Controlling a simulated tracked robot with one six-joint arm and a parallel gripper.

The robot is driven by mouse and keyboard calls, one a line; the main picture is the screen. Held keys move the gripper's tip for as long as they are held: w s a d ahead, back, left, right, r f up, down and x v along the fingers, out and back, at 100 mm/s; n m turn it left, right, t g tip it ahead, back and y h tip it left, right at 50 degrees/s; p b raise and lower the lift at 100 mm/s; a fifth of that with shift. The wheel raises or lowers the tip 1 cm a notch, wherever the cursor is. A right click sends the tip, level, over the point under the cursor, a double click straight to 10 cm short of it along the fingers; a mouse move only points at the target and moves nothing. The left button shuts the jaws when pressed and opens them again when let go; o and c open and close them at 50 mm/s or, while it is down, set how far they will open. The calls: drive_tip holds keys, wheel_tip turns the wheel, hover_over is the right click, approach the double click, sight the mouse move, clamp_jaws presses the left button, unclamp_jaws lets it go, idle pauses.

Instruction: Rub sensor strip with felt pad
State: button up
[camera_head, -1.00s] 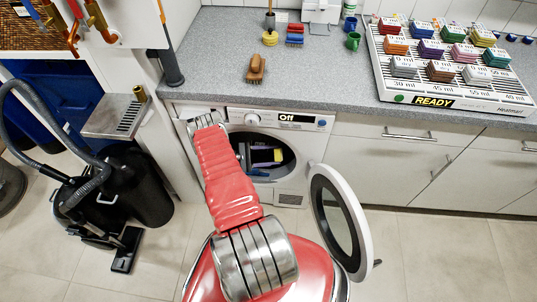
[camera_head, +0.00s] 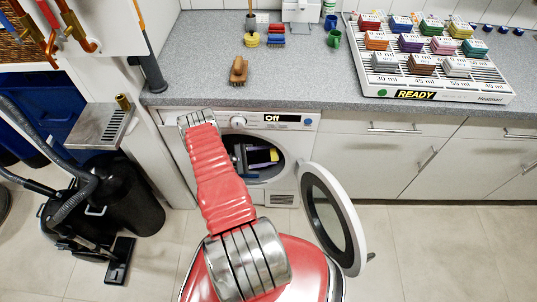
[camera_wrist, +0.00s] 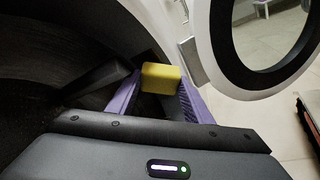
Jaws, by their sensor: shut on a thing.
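My gripper (camera_wrist: 160,84), with purple fingers, is shut on a yellow block-shaped pad (camera_wrist: 161,77), which looks like the felt pad. The machine's display (camera_head: 282,118) reads Off.
The round door (camera_head: 312,205) hangs open to the right of the opening, close to my arm. The grey counter (camera_head: 200,45) above holds a wooden brush (camera_head: 239,70) and a tray (camera_head: 440,92) of coloured blocks marked READY. A black vacuum cleaner (camera_head: 125,205) stands at left.

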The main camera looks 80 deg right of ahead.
drive_tip(key=shift+s+d+r, duration=0.15)
drive_tip(key=shift+s, duration=0.4)
drive_tip(key=shift+s+d+r, duration=0.1)
drive_tip(key=shift+s+r, duration=0.05)
drive_tip(key=shift+s, duration=0.35)
idle(0.7)
drive_tip(key=shift+w+d, duration=0.3)
drive_tip(key=shift+d, duration=0.65)
drive_tip(key=shift+w+d, duration=0.25)
drive_tip(key=shift+d, duration=0.75)
drive_tip(key=shift+s, duration=0.15)
drive_tip(key=shift+s+a, duration=0.2)
drive_tip(key=shift+a, duration=0.8)
drive_tip(key=shift+s+a, duration=0.15)
drive_tip(key=shift+a, duration=0.85)
drive_tip(key=shift+f, duration=0.15)
